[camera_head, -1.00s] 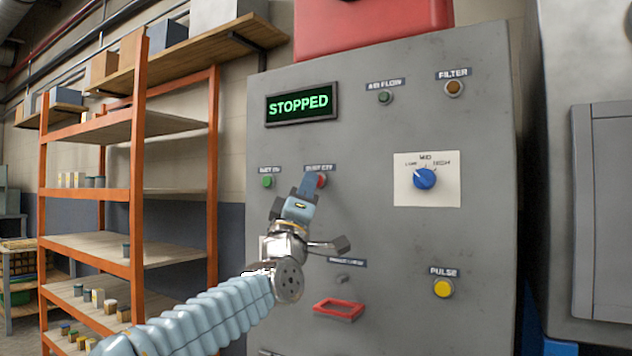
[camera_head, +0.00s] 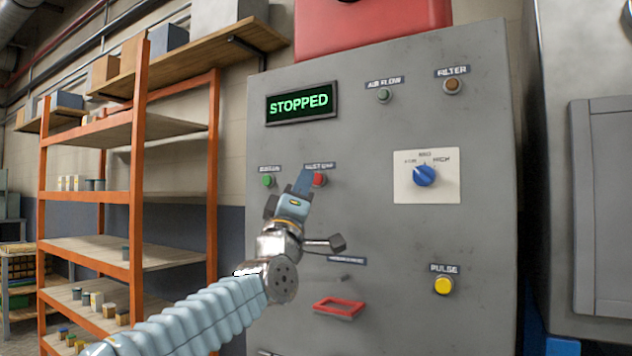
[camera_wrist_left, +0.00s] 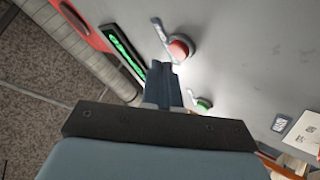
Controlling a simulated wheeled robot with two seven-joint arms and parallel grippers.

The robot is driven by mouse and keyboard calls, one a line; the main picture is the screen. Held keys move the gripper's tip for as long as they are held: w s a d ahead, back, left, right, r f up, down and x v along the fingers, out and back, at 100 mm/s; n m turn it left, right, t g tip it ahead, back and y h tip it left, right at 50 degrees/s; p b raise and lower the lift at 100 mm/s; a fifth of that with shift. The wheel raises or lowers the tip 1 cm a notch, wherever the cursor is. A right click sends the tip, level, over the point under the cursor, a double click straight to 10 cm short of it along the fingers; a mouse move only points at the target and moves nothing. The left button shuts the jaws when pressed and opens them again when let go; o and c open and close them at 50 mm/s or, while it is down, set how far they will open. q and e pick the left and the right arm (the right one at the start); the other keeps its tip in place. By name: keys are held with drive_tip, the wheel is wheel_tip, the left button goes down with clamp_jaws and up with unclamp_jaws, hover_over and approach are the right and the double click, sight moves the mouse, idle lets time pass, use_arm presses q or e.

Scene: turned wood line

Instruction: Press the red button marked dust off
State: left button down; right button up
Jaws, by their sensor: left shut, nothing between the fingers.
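The red button (camera_head: 319,180) marked dust off sits on the grey panel (camera_head: 400,260), to the right of a green button (camera_head: 267,181). My left gripper (camera_head: 304,178) is shut and empty, its blue fingertips just left of the red button in the head view. In the left wrist view the red button (camera_wrist_left: 180,48) stands clear beyond the fingertips (camera_wrist_left: 163,68), with a small gap showing. The green button (camera_wrist_left: 204,104) is to the right of the fingers there. The display (camera_head: 301,102) reads STOPPED. My right gripper is not in view.
The panel also carries a blue knob (camera_head: 424,175), a yellow pulse button (camera_head: 444,286), a brown filter button (camera_head: 453,86), an air flow lamp (camera_head: 384,96) and a red frame (camera_head: 339,307). An orange shelf rack (camera_head: 137,180) stands at the left.

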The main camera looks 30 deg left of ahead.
use_arm(q)
drive_tip(key=s+b, duration=0.4)
drive_tip(key=s, duration=0.1)
drive_tip(key=shift+a, duration=0.2)
idle(0.7)
